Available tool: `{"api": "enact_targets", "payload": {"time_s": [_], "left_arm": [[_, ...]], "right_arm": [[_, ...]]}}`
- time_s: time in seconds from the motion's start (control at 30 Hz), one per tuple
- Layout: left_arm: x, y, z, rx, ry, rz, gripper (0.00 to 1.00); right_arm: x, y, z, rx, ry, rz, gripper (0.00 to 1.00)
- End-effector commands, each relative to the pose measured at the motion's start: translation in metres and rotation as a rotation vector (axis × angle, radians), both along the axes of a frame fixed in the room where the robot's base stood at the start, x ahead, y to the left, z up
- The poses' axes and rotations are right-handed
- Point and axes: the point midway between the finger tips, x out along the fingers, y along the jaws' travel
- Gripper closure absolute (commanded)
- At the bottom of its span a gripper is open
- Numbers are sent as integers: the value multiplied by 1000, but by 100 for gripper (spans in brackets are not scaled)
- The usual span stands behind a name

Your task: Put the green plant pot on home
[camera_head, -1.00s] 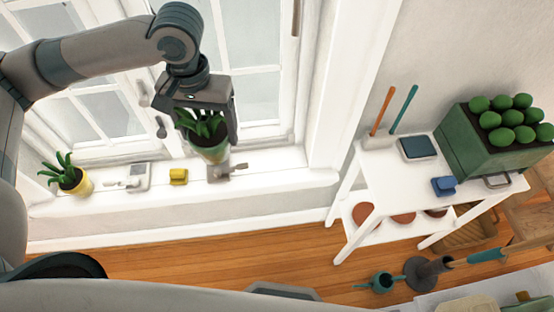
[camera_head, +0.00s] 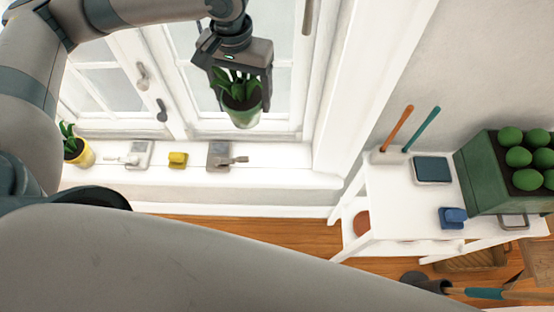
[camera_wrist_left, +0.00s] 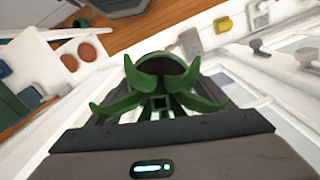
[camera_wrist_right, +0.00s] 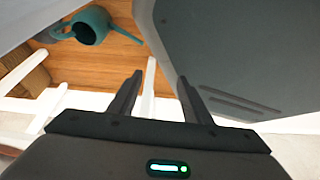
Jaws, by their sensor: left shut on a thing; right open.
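The green plant pot (camera_head: 243,117) holds a leafy plant and hangs in the air in front of the window, above the sill. My left gripper (camera_head: 238,92) is shut on it from above. In the left wrist view the plant's green leaves (camera_wrist_left: 160,90) fill the space between the fingers, and the pot is mostly hidden. I cannot tell which spot is home. My right gripper (camera_wrist_right: 160,77) is open and empty in the right wrist view. It does not show in the head view.
The white window sill (camera_head: 285,160) bears a yellow plant pot (camera_head: 83,156), a yellow block (camera_head: 177,160) and a grey fitting (camera_head: 219,156). A white side table (camera_head: 392,195) with a green crate (camera_head: 488,180) stands right. A teal watering can (camera_wrist_right: 91,25) is on the floor.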

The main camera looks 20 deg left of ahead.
Motion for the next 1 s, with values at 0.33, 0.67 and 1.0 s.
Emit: {"api": "enact_targets", "payload": {"time_s": [0.33, 0.67, 1.0], "left_arm": [[8, -7, -11, -8, -5, -153, 69], [28, -24, -45, -19, -22, -583, 69], [44, -40, -89, -15, -35, -1081, 69]], "right_arm": [[15, -1, 3, -2, -15, 0, 56], [9, -7, 1, -12, 9, 0, 56], [-16, -13, -2, -22, 55, -1, 56]]}}
